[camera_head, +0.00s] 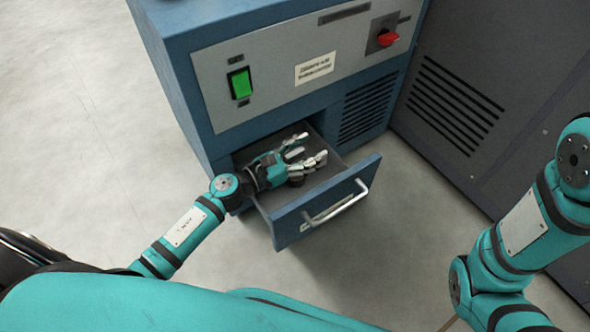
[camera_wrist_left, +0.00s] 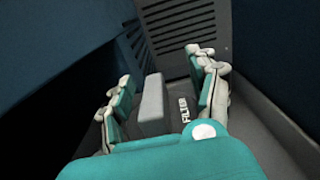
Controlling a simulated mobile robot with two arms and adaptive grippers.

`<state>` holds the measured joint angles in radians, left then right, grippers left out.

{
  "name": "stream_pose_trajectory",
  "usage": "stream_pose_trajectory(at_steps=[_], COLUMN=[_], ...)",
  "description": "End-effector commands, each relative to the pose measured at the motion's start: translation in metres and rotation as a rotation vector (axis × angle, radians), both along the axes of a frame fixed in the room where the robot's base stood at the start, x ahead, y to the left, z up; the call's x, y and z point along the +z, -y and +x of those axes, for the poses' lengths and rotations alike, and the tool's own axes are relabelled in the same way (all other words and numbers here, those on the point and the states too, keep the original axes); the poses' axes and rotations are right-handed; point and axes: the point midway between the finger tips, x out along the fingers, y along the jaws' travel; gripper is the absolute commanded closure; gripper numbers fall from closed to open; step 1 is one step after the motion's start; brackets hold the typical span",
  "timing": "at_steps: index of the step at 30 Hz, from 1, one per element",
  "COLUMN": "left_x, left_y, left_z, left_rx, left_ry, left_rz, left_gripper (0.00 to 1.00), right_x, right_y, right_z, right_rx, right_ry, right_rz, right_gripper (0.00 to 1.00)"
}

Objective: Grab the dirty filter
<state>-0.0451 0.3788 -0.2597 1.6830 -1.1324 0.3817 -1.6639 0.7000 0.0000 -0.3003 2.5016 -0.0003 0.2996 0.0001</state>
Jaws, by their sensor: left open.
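My left gripper (camera_head: 313,148) is inside the open drawer (camera_head: 280,215), with its fingers spread over the drawer floor. In the left wrist view, the open fingers (camera_wrist_left: 158,68) stand on either side of a grey block (camera_wrist_left: 152,105), which looks like the filter. I see a gap at its right side; on its left the finger is close, and I cannot tell if they touch. My right gripper is out of view.
The drawer sticks out of a blue cabinet (camera_head: 195,95) with a green switch (camera_head: 241,83) and a red knob (camera_head: 388,38). A metal handle (camera_head: 337,203) crosses its front. A dark vented cabinet (camera_head: 480,90) stands at right. The floor at left is clear.

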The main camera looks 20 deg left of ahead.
Motion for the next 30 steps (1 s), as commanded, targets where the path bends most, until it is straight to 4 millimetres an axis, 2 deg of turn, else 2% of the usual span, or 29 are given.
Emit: stream_pose_trajectory(at_steps=[7,8,21,30], left_x=[-0.0001,-0.0001,-0.0002,-0.0004], left_y=[0.0018,0.0018,0.0016,0.0015], left_z=[0.0019,0.0019,0.0017,0.0016], left_rx=[0.001,0.001,0.000,0.000], left_ry=[-0.002,-0.002,-0.001,-0.001], left_rz=[-0.001,-0.001,0.000,0.000], left_gripper=[0.40,0.43,1.00,1.00], right_x=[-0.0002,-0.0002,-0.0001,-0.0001], right_y=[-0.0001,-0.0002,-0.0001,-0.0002], right_z=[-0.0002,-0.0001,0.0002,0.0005], right_rx=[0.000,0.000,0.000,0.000], right_ry=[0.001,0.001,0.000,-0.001], right_rz=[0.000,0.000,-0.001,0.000], right_gripper=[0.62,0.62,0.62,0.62])
